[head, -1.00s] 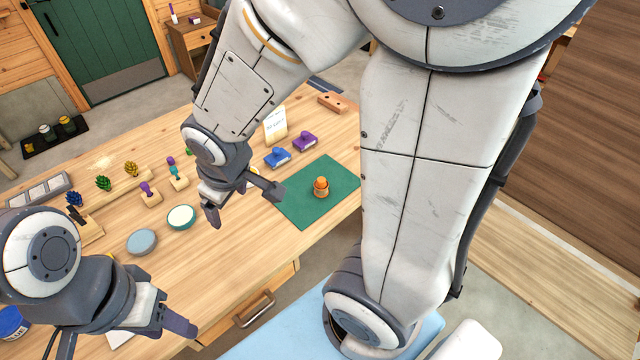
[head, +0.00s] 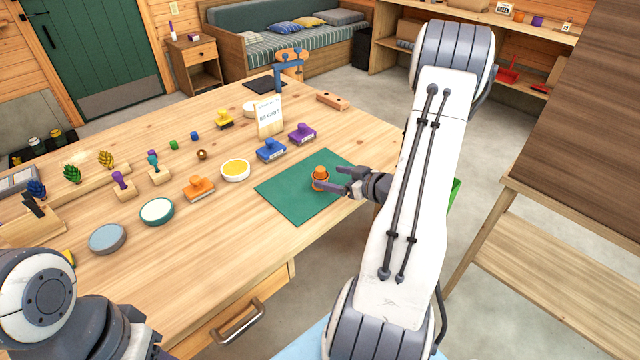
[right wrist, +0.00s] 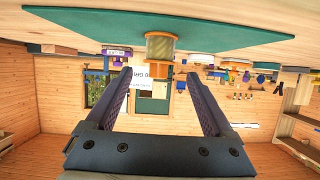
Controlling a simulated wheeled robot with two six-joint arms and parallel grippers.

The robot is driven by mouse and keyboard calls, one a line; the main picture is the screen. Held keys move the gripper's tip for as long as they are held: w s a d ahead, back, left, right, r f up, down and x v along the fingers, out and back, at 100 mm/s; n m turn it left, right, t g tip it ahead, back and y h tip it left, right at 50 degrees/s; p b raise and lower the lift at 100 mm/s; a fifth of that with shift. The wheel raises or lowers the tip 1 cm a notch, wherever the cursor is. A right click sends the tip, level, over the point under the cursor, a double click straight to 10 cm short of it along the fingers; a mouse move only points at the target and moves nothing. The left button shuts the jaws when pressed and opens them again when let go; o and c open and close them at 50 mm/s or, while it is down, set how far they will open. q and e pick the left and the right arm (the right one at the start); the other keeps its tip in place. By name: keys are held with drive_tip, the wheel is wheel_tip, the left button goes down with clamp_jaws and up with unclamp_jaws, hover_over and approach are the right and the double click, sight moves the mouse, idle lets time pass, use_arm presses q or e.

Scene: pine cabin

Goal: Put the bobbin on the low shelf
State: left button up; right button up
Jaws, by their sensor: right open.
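The bobbin (head: 320,176), orange with a paler middle, stands on the green mat (head: 290,205) on the workbench. My right gripper (head: 339,179) is open and low over the mat at the bobbin's right side, fingers pointing at it. In the right wrist view, which looks upside down, the bobbin (right wrist: 160,47) lies ahead between the lines of the two open fingers; whether they reach around it is unclear. My left gripper (head: 150,345) is only partly in view at the bottom left. A shelf unit at the back right has a lower board (head: 530,84).
Blue (head: 270,149) and purple (head: 302,132) stamps and a sign card (head: 268,115) stand behind the mat. A yellow dish (head: 236,170) and orange stamp (head: 199,188) are to its left. A wooden stand (head: 540,230) is at the right, with floor between it and the bench.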

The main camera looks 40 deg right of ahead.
sight(323, 175)
drive_tip(key=x, duration=0.3)
drive_tip(key=shift+w+f, duration=0.15)
drive_tip(key=shift+w, duration=0.1)
drive_tip(key=shift+f+x, duration=0.2)
drive_tip(key=shift+x, duration=1.15)
drive_tip(key=shift+f+x, duration=0.2)
drive_tip(key=shift+x, duration=1.15)
drive_tip(key=shift+s+d, duration=0.1)
drive_tip(key=shift+s, duration=0.1)
clamp_jaws()
drive_tip(key=shift+r, duration=0.1)
